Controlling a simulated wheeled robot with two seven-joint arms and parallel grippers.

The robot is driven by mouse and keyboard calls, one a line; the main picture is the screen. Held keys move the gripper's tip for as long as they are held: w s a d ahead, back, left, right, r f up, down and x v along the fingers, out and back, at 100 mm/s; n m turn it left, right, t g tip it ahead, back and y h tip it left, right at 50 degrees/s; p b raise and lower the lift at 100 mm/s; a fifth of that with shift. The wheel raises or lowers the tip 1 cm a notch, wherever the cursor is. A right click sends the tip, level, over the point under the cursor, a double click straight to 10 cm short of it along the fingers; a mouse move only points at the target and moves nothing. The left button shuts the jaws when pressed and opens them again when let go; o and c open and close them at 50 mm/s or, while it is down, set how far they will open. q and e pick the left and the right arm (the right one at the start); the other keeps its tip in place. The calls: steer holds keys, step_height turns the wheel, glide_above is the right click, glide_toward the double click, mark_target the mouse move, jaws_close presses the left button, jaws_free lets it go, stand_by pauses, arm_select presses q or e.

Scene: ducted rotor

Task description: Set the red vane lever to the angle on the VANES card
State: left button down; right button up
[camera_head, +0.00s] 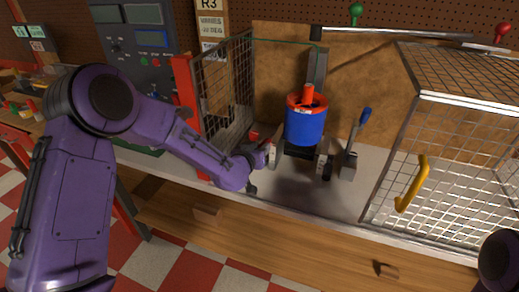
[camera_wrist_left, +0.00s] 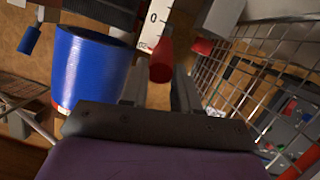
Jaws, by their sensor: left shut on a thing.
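My left gripper (camera_head: 264,156) reaches in from the left, low beside the blue duct. In the left wrist view its fingers (camera_wrist_left: 160,92) are close around the red vane lever (camera_wrist_left: 161,64), whose round red end shows between them. A white scale plate (camera_wrist_left: 153,24) with a "0" stands just behind the lever. The lever's exact angle is hard to read. The VANES card (camera_head: 211,25) hangs on the back board under a card marked R3; its number is too small to read surely. My right gripper is out of view.
The blue duct (camera_head: 305,128) with a red top stands on a mount in the middle. A blue-handled lever (camera_head: 364,117) stands right of it. Mesh guards stand left (camera_head: 226,90) and right (camera_head: 455,150), the right one with a yellow handle (camera_head: 413,184). A grey console (camera_head: 138,60) is behind my left arm.

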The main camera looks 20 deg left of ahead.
arm_select(q)
steer(key=shift+w+r, duration=0.3)
steer(key=shift+r, duration=0.35)
steer(key=c, duration=0.8)
jaws_free()
steer(key=shift+c, duration=0.2)
steer(key=shift+f, duration=0.15)
steer(key=shift+s, duration=0.1)
steer(key=shift+s, duration=0.2)
steer(key=b+v, duration=0.2)
steer(key=v, duration=0.8)
steer(key=shift+b, duration=0.3)
